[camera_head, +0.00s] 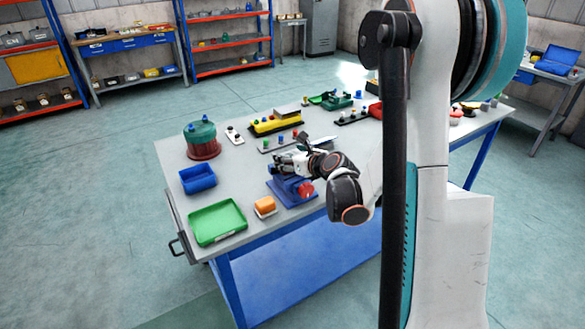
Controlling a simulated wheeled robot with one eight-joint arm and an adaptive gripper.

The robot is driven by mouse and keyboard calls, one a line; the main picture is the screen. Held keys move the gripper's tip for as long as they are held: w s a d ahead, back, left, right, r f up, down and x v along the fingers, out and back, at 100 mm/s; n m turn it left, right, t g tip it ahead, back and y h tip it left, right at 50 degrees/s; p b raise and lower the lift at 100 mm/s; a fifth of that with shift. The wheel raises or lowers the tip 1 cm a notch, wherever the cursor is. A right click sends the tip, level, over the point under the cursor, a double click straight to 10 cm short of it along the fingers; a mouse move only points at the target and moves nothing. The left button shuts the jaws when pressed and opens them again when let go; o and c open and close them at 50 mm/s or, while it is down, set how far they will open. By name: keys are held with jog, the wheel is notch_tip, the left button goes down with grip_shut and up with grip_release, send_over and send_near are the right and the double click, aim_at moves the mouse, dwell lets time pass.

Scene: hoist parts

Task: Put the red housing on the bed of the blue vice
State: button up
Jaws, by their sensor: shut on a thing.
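The blue vice (283,194) stands on the near part of the grey table, with its base plate flat on the top. My gripper (281,163) is right over the vice, reaching in from the right and seen small from the side. A red rounded piece, which I take to be the red housing (306,190), shows below my gripper at the right side of the vice. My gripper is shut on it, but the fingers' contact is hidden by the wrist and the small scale. I cannot tell whether the housing touches the vice bed.
A green-topped red pot (202,139) stands behind the bin. A yellow part (274,122) and several small pieces lie further back. My arm hides the table's right middle.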

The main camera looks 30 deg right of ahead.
jog(key=shift+f+b, duration=0.5)
jog(key=shift+f, duration=1.15)
jog(key=shift+f+b, duration=0.3)
jog(key=o, duration=1.3)
jog(key=shift+r, duration=0.1)
jog(key=shift+r+p, duration=0.2)
jog(key=shift+p, duration=0.15)
jog(key=p+v, duration=0.2)
jog(key=v, duration=1)
jog(key=shift+p, duration=0.4)
